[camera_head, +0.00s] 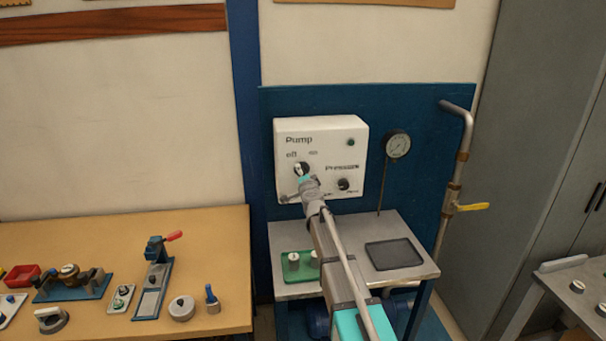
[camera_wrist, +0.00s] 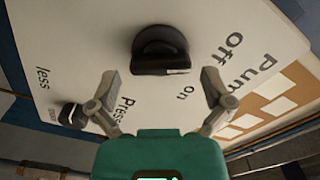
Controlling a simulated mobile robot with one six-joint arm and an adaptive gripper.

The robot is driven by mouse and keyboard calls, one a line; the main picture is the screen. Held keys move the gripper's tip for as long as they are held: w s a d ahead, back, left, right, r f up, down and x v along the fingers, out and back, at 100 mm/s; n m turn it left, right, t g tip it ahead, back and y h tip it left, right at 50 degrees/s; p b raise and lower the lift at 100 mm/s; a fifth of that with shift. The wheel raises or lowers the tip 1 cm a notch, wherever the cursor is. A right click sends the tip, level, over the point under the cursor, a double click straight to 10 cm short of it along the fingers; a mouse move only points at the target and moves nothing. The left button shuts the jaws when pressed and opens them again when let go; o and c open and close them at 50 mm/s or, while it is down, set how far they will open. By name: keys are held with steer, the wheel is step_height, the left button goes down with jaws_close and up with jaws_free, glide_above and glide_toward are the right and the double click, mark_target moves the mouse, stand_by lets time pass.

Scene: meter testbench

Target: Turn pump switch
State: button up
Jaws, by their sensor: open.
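The white pump control box (camera_head: 290,130) is mounted on a blue panel. Its black pump switch (camera_head: 303,168) sits below the "off" and "on" labels, partly behind my gripper (camera_head: 302,190). In the wrist view the switch (camera_wrist: 160,48) is a round black knob with a raised grip; a small pale mark shows at its edge, on the side of the "on" label. My gripper (camera_wrist: 163,86) is open and empty. Its fingers are spread to either side, short of the knob in the picture. I see no contact with the knob.
A pressure knob (camera_head: 343,184) is at the box's lower right, with a green lamp (camera_head: 351,142) above. A gauge (camera_head: 397,145) and a pipe with a yellow-handled valve (camera_head: 471,207) stand to the right. The bench below holds a green tray (camera_head: 287,275) and a dark tray (camera_head: 394,254).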

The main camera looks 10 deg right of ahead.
steer(key=shift+w, duration=0.75)
